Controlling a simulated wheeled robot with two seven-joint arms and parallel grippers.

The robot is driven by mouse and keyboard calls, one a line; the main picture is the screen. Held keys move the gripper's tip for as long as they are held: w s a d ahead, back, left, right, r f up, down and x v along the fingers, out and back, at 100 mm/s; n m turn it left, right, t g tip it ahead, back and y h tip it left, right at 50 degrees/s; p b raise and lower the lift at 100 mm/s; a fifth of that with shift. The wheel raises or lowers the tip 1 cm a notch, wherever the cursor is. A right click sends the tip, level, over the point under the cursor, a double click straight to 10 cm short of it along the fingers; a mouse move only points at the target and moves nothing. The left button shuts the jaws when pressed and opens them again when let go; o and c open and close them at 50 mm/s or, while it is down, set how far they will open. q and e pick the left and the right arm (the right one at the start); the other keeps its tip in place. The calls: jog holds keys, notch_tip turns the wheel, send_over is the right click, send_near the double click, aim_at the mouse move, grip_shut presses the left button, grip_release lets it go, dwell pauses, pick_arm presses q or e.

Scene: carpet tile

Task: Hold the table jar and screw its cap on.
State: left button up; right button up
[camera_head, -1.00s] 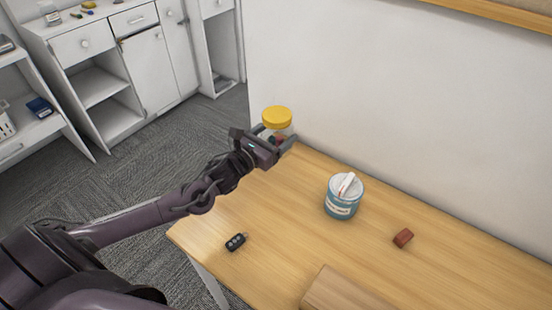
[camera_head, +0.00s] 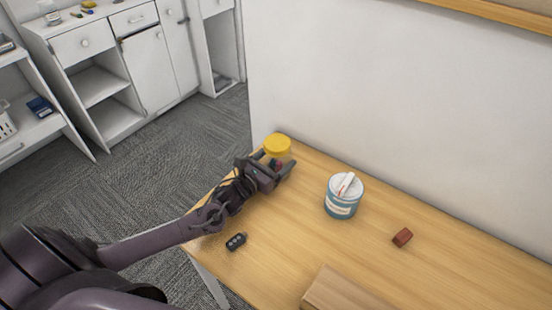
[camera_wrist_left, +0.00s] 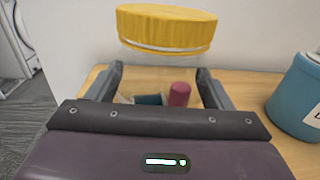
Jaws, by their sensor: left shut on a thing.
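The jar (camera_wrist_left: 152,87) is clear, with a maroon piece and a teal piece visible inside. Its wide yellow cap (camera_head: 277,145) sits over the mouth and looks level; it also shows in the left wrist view (camera_wrist_left: 166,29). I cannot tell how tightly the cap is on. My left gripper (camera_head: 279,167) is shut on the jar below the cap, with one finger on each side in the left wrist view (camera_wrist_left: 158,88). The jar is upright at the table's far left corner; its base is hidden, so I cannot tell whether it touches the table. My right gripper is out of view.
On the wooden table (camera_head: 290,229) stand a teal tin (camera_head: 341,205) with a white item on its lid, a dark key fob (camera_head: 236,241), a reddish block (camera_head: 402,237) and a wooden box (camera_head: 335,294). A white wall (camera_head: 370,90) rises behind the table.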

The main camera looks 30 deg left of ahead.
pick_arm(q)
jog(key=shift+f, duration=0.1)
jog(key=o, duration=1.9)
jog(key=shift+s, duration=0.2)
jog(key=v, duration=1.1)
jog(key=shift+s+a+b, duration=0.15)
jog(key=shift+s+b, duration=0.15)
jog(key=shift+b, duration=0.05)
jog(key=shift+r, duration=0.2)
